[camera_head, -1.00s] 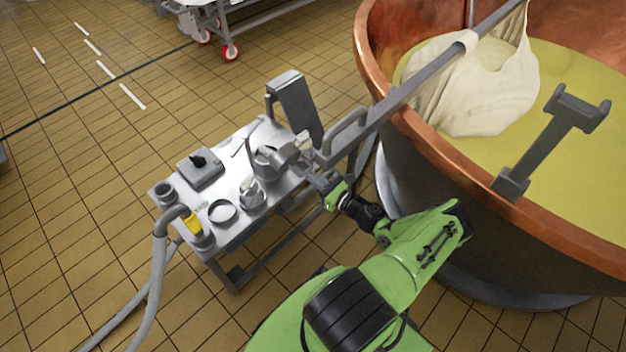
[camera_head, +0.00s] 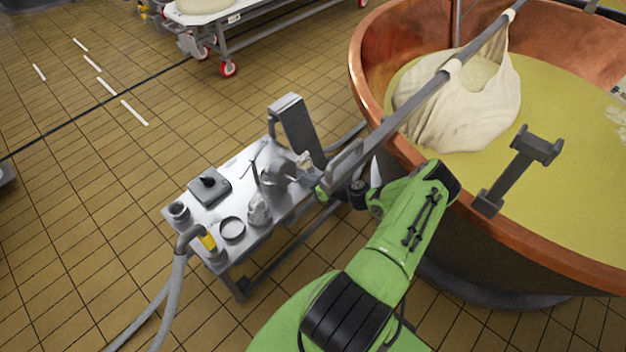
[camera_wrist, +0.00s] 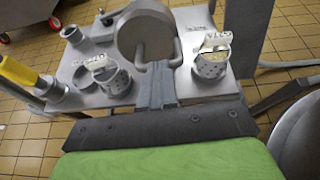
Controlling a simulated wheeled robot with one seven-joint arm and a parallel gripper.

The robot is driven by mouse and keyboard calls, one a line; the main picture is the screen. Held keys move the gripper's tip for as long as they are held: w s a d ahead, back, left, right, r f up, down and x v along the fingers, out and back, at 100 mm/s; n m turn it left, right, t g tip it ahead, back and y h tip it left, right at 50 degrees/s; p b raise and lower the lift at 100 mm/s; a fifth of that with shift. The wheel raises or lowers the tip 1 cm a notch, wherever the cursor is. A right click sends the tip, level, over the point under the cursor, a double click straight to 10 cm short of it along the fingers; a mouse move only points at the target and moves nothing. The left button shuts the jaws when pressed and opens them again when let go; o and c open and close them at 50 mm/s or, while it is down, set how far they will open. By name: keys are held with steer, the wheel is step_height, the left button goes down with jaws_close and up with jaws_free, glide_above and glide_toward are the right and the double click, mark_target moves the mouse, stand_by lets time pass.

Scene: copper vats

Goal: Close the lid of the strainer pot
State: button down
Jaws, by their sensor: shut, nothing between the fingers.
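The metal strainer pot (camera_head: 276,182) stands near the right end of the steel table, and its round lid (camera_wrist: 145,30) shows upright as a grey disc in the wrist view. In the head view the lid (camera_head: 256,172) looks like a thin upright edge beside the pot. My gripper (camera_wrist: 158,72) is shut and empty, pointing at the pot between two curved metal handles (camera_wrist: 177,50). Whether the fingertips touch anything I cannot tell. The pot's body is mostly hidden in the wrist view. In the head view my gripper is mostly hidden by the bar and my arm.
Perforated cups with labelled blocks stand left (camera_wrist: 112,78) and right (camera_wrist: 211,62) of my gripper. The table (camera_head: 195,228) also holds a square lidded box (camera_head: 210,186), a ring (camera_head: 232,229) and a hose (camera_head: 178,270). A copper vat (camera_head: 400,150) and long bar (camera_head: 425,92) are close right.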

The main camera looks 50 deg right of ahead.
steer(key=shift+w+r+p, duration=0.4)
steer(key=shift+w+r, duration=0.55)
steer(key=shift+w, duration=0.15)
